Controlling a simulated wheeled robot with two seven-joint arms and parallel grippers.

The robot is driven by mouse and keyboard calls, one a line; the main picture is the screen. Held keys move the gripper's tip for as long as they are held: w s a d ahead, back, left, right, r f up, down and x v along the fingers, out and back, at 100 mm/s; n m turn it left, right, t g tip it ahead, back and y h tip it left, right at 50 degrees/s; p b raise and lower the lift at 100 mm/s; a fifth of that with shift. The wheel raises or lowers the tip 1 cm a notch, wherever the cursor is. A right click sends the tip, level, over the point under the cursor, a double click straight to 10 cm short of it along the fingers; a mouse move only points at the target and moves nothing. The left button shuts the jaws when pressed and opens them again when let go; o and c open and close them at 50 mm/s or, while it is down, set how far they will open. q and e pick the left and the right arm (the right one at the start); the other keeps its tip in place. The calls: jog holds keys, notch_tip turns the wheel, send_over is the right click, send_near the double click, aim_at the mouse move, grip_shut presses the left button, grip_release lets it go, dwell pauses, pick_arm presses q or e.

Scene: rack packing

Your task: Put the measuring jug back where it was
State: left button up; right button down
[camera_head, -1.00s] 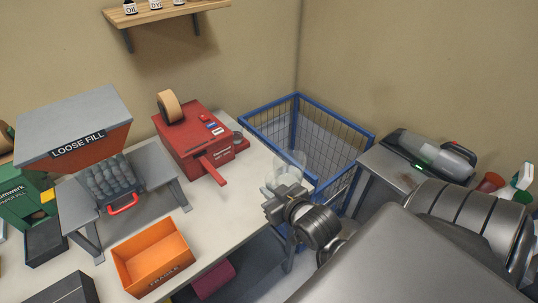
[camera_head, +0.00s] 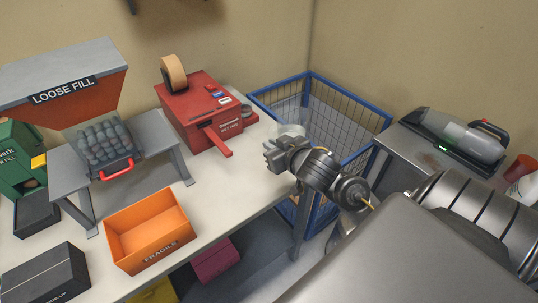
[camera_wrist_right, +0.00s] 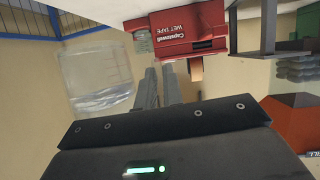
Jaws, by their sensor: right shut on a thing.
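The clear measuring jug (camera_head: 291,130) is at the back right end of the packing table (camera_head: 240,185), right of the red wet tape machine (camera_head: 200,110). It looks upright. In the right wrist view the jug (camera_wrist_right: 97,75) shows faint marks and some clear liquid, and lies left of the fingers. My right gripper (camera_head: 272,155) is shut on the jug, seemingly at its handle; the grip itself is hard to see. Its fingers also show in the wrist view (camera_wrist_right: 160,88). Whether the jug's base touches the table is hidden. My left gripper is out of view.
A blue wire cage (camera_head: 345,120) stands behind the table's right end. An orange box (camera_head: 150,230) sits at the table's front, with the loose fill hopper (camera_head: 62,88) behind it. A side table at right holds a handheld vacuum (camera_head: 455,138). The middle of the table is clear.

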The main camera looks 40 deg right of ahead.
jog(key=shift+w+d+f+b, duration=0.35)
jog(key=shift+w+d+f, duration=0.1)
jog(key=shift+w+f, duration=0.45)
jog(key=shift+w+d+f+b, duration=0.35)
jog(key=shift+w+d+f, duration=0.15)
jog(key=shift+w+f, duration=0.35)
jog(key=shift+w+d+f+b, duration=0.4)
jog(key=shift+w+f, duration=0.35)
jog(key=shift+f, duration=0.3)
jog(key=f, duration=0.3)
jog(key=shift+w+d+b, duration=0.2)
jog(key=shift+w+b, duration=0.1)
jog(key=shift+b, duration=0.1)
jog(key=shift+f, duration=0.45)
jog(key=shift+f, duration=0.15)
jog(key=c, duration=1.5)
grip_release()
